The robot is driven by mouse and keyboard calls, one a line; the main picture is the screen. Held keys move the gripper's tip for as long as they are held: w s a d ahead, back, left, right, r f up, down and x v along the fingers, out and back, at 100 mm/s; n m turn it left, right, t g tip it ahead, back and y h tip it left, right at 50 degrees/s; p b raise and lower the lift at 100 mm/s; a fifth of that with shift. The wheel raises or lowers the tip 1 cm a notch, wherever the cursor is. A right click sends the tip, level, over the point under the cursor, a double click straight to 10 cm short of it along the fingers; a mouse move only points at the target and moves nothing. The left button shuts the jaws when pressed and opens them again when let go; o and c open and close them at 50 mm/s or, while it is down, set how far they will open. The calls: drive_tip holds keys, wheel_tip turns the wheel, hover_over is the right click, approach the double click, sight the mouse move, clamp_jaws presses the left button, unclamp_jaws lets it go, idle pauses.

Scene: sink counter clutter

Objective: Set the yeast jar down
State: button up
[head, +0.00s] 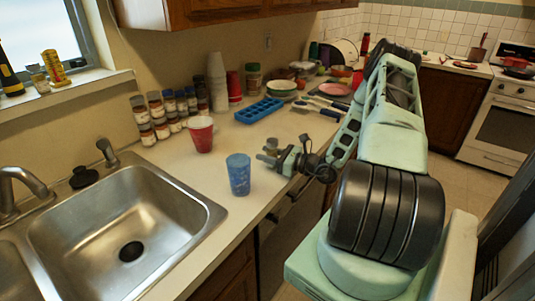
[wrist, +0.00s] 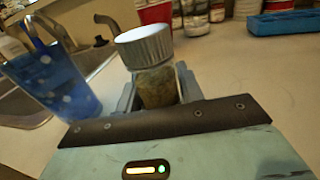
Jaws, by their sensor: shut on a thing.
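The yeast jar (wrist: 157,87), a small jar with a ribbed white lid and a tan body, is between my gripper's fingers (wrist: 154,95) in the wrist view. My gripper is shut on it. In the head view my gripper (head: 277,158) is low over the counter (head: 205,172) near its front edge, right of the blue cup, and the jar shows only as a small greyish shape (head: 270,146). The jar looks roughly upright, slightly tilted in the wrist view. Its base is hidden, so I cannot tell whether it touches the counter.
A blue speckled cup (head: 239,176) stands close left of my gripper. A red cup (head: 200,134) stands behind it, and a blue ice tray (head: 259,110) lies farther back. Several spice jars (head: 160,112) line the wall. The sink (head: 125,225) is at left. Some bare counter surrounds the cups.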

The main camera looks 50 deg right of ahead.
drive_tip(key=shift+f, duration=0.2)
drive_tip(key=o, duration=1)
drive_tip(key=shift+r, duration=0.2)
drive_tip(key=b+v, duration=0.4)
drive_tip(key=v, duration=0.8)
